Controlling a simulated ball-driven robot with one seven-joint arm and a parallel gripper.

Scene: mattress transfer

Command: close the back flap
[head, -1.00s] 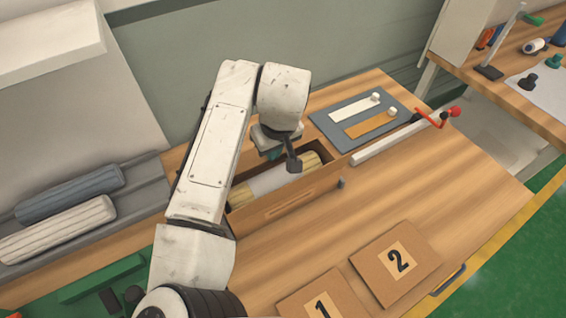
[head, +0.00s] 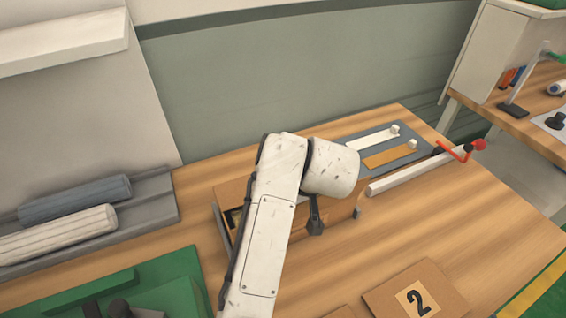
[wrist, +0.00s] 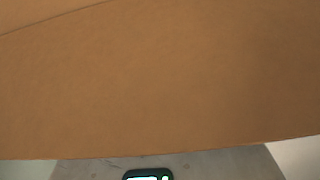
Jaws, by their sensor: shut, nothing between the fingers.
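The cardboard box (head: 340,206) stands on the wooden table, mostly hidden behind my arm. A brown cardboard panel (head: 231,190) shows at its far left side, with a dark opening below it. I cannot tell for sure that this panel is the back flap, or how far it is folded. My gripper (head: 315,226) is a small dark shape at the arm's end, over the box; its fingers are shut and hold nothing visible. In the wrist view a brown cardboard surface (wrist: 160,85) fills most of the picture, very close. Contact cannot be told.
A grey board (head: 350,137) with a white strip and an orange strip lies behind the box. A white bar with a red handle (head: 415,172) lies to the right. Two rolls (head: 70,215) rest on a grey rack at left.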

